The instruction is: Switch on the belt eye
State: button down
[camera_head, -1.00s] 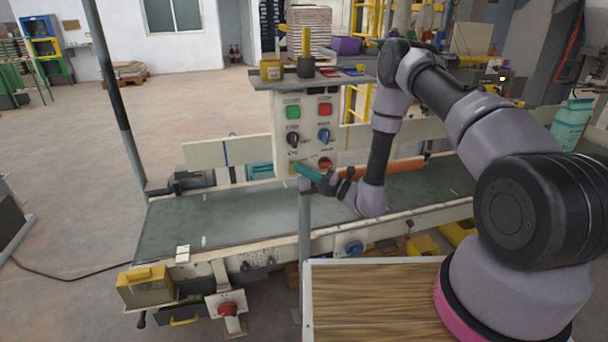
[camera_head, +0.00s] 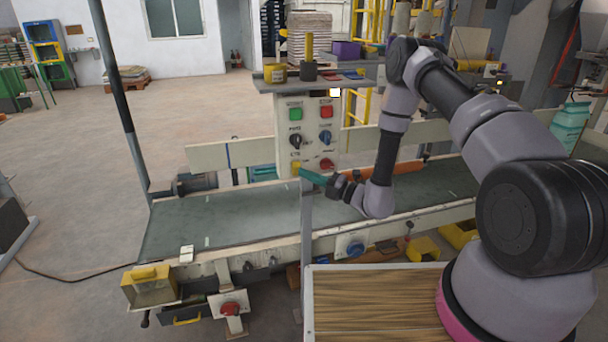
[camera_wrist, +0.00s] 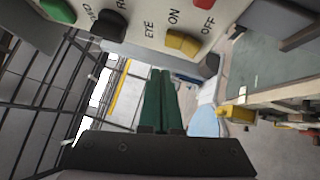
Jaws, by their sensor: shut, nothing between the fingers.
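The control panel (camera_head: 310,127) stands behind the belt, with green and red buttons on top and black and blue knobs below them. At its lower left is a yellow switch (camera_head: 296,168), beside a red one (camera_head: 327,164). In the wrist view, the yellow switch (camera_wrist: 182,42) sits near the printed words EYE, ON and OFF. My gripper (camera_head: 303,171) has its green fingers shut and empty, with the tips close to the yellow switch. In the wrist view, the fingertips (camera_wrist: 160,73) appear below the switch, apart from it. A small lamp (camera_head: 335,92) glows at the panel's upper right.
A shelf (camera_head: 262,86) with jars and small items tops the panel. The green belt (camera_head: 240,217) runs below it. A grey post (camera_head: 306,220) stands in front of the panel. The floor at left is mostly clear.

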jog(key=r+v, duration=0.1)
jog(key=v, duration=0.9)
jog(key=shift+s+r, duration=0.2)
jog(key=shift+r, duration=0.05)
jog(key=shift+d, duration=0.1)
jog(key=shift+r, duration=0.1)
jog(key=s+r+n+g+h, duration=0.1)
jog(key=s+r+n+g, duration=0.25)
jog(key=r+n, duration=0.35)
jog(key=s+a+r+n+g+h, duration=0.1)
jog(key=s+r+n+g, duration=0.2)
jog(key=r+n+g, duration=0.35)
jog(key=s+r+n+g+h, duration=0.1)
jog(key=s+r+n+g, duration=0.1)
jog(key=s+r+n, duration=0.4)
jog(key=s+d+r+n+t+h, duration=0.5)
jog(key=d+r+n+h, duration=0.1)
jog(key=d+r+n, duration=0.2)
jog(key=s+d+r+n+t+h, duration=0.5)
jog(key=d+r+n, duration=0.3)
jog(key=r, duration=0.3)
jog(key=shift+h, duration=0.7)
